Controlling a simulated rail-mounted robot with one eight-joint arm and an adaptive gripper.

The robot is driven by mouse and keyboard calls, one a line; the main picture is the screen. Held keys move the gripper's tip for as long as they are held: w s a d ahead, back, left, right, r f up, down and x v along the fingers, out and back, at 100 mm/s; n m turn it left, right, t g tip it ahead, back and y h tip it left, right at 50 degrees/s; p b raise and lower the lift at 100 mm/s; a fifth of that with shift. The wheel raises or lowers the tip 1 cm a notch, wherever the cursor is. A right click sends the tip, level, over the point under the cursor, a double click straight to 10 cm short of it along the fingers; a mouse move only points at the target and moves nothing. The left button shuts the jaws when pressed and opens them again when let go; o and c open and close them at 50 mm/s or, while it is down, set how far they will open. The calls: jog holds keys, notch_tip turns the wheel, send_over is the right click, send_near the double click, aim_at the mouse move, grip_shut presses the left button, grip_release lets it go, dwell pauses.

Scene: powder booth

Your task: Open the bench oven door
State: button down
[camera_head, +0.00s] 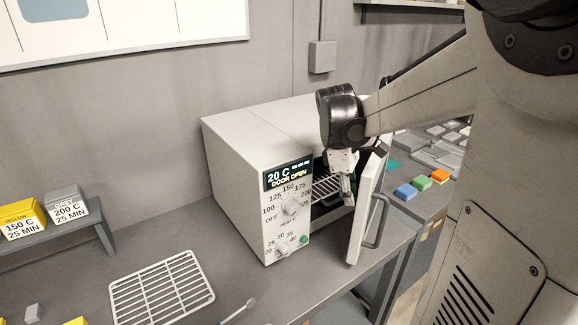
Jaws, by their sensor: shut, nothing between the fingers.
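The bench oven (235,172) is a white box on the grey bench. Its display (289,175) reads 20 C and DOOR OPEN. The oven door (366,212) stands swung out on the right side of the opening, with a grey handle (379,222) on its outer face. A wire rack (325,186) shows inside the dark cavity. My gripper (347,201) is shut and empty, pointing down in the opening beside the door's inner face. I cannot tell whether it touches the door. My arm hides part of the oven's upper right.
A wire rack (161,288) lies on the bench in front left of the oven. A shelf (70,235) holds yellow and grey labelled blocks at the left. Blue, green and orange blocks (422,183) sit on a surface to the right. A grey box (322,57) is on the wall.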

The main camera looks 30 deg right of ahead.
jog(key=shift+x, duration=2.2)
jog(key=shift+s, duration=0.15)
